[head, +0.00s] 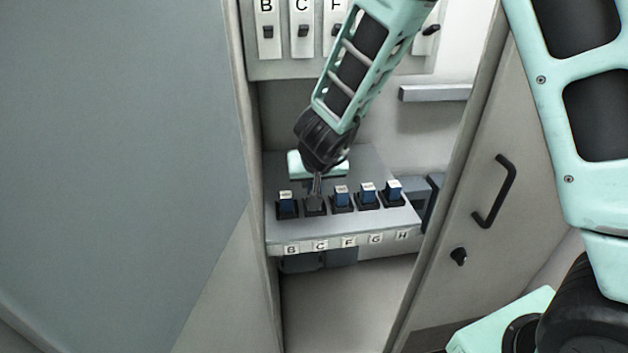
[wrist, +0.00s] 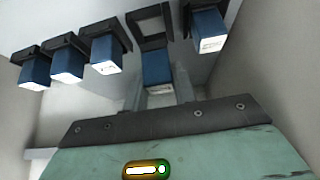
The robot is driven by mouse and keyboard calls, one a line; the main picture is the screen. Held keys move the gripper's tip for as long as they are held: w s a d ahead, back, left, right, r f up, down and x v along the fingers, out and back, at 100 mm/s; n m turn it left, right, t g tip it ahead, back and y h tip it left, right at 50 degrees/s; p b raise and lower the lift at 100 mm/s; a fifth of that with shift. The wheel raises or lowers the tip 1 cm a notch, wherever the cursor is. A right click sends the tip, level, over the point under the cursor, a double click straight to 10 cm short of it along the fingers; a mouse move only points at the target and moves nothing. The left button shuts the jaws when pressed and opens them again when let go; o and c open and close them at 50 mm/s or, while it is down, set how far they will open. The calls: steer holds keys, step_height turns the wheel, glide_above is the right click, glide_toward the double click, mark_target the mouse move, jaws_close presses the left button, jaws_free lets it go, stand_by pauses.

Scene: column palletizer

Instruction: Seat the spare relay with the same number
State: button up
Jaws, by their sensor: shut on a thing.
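My gripper (head: 316,190) points down over the socket marked C in the head view. In the wrist view my gripper (wrist: 160,85) is shut on a blue relay (wrist: 157,68). The black socket (wrist: 150,24) at C shows an open, empty middle just beyond the held relay, which looks apart from it. Blue relays with white tops stand in the sockets at B (head: 286,196), F (head: 341,196), G (head: 368,192) and H (head: 393,190). The numbers on the relays are too small to read. The held relay is mostly hidden by my fingers in the head view.
The label strip (head: 334,245) runs along the shelf front. A panel with lettered switches (head: 301,31) hangs above. A cabinet door with a black handle (head: 496,190) stands at right; a large grey panel (head: 110,140) fills the left. Cabinet walls close in both sides.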

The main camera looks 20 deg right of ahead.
steer(key=shift+f+b, duration=1.5)
steer(key=shift+f, duration=0.4)
steer(key=shift+f, duration=0.15)
steer(key=o, duration=1.1)
steer(key=shift+c, duration=0.2)
steer(key=p+v, duration=0.9)
steer(key=v, duration=0.8)
